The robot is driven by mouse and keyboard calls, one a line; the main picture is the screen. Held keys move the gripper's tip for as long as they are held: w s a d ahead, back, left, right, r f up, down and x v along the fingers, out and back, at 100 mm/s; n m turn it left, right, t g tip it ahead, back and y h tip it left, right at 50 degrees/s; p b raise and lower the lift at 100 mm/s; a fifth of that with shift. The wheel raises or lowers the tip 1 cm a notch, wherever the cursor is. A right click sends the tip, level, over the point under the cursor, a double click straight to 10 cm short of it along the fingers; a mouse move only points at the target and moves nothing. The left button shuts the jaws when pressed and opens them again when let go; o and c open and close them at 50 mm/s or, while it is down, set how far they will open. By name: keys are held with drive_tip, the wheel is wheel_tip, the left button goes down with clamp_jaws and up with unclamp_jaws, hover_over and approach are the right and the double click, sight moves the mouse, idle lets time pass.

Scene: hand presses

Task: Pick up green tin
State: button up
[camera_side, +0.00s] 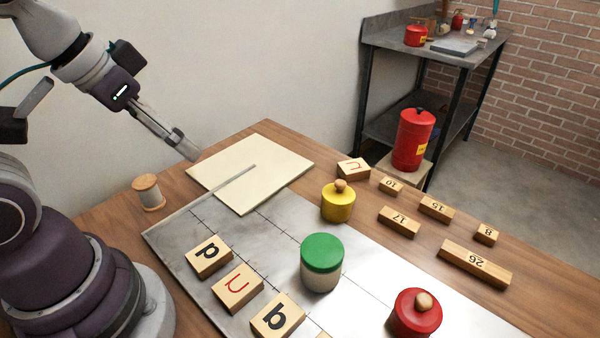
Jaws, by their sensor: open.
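The green tin (321,262) has a flat green lid and a pale body. It stands upright on the grey metal plate, near the middle of the table. My gripper (190,152) hangs open and empty above the far left of the table, near the cream board. It is well apart from the green tin, up and to the left of it. Nothing hides the tin.
A yellow tin (338,202) stands behind the green tin, and a red tin (415,312) stands at front right. Lettered wooden blocks (237,289) lie at front left. Several numbered blocks lie at right. A spool (148,192) stands left of the cream board (270,155).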

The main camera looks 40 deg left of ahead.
drive_tip(key=o, duration=0.3)
drive_tip(key=m+g, duration=0.6)
drive_tip(key=m, duration=1.1)
hover_over(323, 254)
drive_tip(key=f, duration=0.9)
drive_tip(key=shift+w+f, duration=0.35)
drive_tip(key=shift+f, duration=0.05)
drive_tip(key=f, duration=1)
drive_tip(key=shift+a+f, duration=0.1)
drive_tip(key=shift+a, duration=0.1)
